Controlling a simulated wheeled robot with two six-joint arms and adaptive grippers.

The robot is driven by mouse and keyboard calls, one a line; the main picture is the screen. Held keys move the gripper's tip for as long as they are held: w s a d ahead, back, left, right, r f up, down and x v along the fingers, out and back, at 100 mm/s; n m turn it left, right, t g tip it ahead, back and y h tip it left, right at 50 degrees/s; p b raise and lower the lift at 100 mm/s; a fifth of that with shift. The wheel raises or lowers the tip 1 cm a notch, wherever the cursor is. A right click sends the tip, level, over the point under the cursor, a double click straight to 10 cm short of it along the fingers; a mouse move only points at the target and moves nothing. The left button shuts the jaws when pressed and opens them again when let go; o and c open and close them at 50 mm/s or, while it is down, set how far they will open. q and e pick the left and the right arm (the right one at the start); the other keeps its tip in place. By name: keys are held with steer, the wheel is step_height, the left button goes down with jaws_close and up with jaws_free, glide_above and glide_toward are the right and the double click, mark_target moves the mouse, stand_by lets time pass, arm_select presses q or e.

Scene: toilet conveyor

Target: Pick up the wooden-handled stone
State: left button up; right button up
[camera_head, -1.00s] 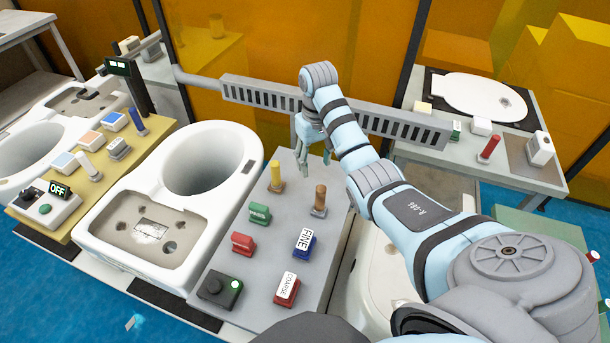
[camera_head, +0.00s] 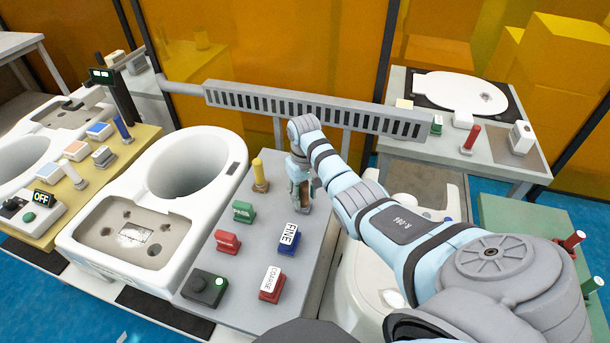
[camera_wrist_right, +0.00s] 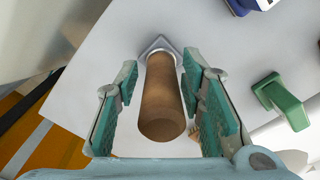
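The wooden-handled stone stands upright on the grey panel, its brown round handle (camera_wrist_right: 161,100) pointing up toward the right wrist camera and its grey base (camera_wrist_right: 158,46) flat on the panel. In the head view the handle (camera_head: 305,198) shows only partly behind my gripper. My right gripper (camera_head: 300,188) is over it, pointing down. In the right wrist view the two green-padded fingers (camera_wrist_right: 161,72) are open, one on each side of the handle, with a gap on both sides. My left gripper is not in view.
A yellow-handled tool (camera_head: 260,176) stands close left of the gripper. Green (camera_head: 243,212), red (camera_head: 228,242), FINE (camera_head: 289,238) and COARSE (camera_head: 271,284) blocks sit nearer on the panel. A white toilet (camera_head: 150,205) stands at left, and a slotted rail (camera_head: 320,110) runs behind.

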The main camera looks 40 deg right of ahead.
steer(key=shift+c, duration=1.4)
jaws_close()
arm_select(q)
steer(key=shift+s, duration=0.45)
